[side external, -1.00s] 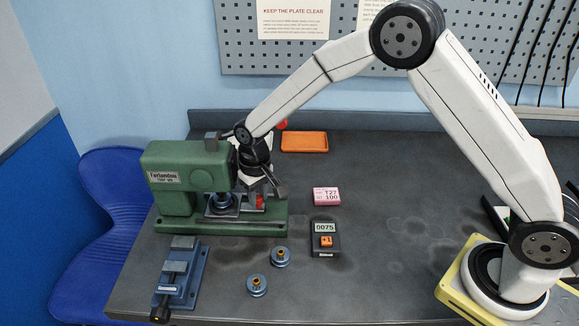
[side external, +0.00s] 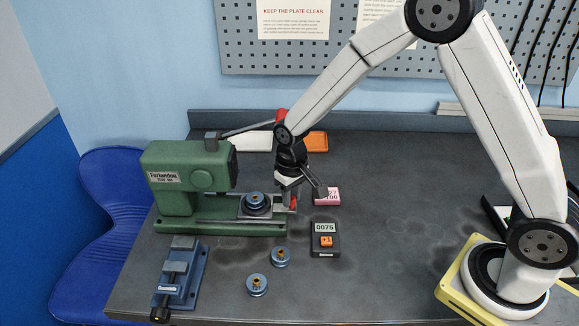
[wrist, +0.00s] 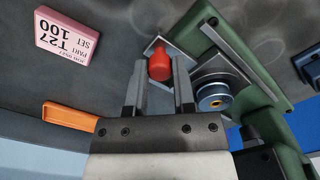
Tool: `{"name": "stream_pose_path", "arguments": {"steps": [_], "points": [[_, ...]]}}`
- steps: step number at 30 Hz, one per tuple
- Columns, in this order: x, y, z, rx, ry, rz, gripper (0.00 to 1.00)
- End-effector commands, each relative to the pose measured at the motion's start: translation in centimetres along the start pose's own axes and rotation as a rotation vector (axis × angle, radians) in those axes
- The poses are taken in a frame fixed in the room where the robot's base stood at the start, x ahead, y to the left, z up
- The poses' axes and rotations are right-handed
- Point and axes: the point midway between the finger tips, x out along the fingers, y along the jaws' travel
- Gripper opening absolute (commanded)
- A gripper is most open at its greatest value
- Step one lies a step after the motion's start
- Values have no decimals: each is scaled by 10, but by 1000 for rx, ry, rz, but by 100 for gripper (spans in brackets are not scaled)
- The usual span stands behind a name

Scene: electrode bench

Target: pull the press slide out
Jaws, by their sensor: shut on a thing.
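The green press (side external: 185,185) stands at the left of the bench. Its slide (side external: 240,212) extends to the right, clear of the press head, and carries a blue round die with a brass centre (side external: 256,202). My gripper (side external: 295,203) is at the slide's right end, shut on the red knob. In the wrist view the red knob (wrist: 160,67) sits between the two fingers (wrist: 160,88), and the blue die (wrist: 213,97) shows on the slide plate to the right.
Two blue dies (side external: 280,257) lie in front of the press. A meter reading 0075 (side external: 325,240), a pink label block (side external: 329,196) and an orange tray (side external: 317,142) lie to the right or behind. A blue vise (side external: 182,275) stands front left. The bench's right middle is clear.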

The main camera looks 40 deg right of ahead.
Motion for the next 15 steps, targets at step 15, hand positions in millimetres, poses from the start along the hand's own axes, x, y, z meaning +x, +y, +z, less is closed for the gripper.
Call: {"name": "stream_pose_path", "arguments": {"steps": [15], "points": [[-1, 20, 19, 1, -1, 2, 0]]}}
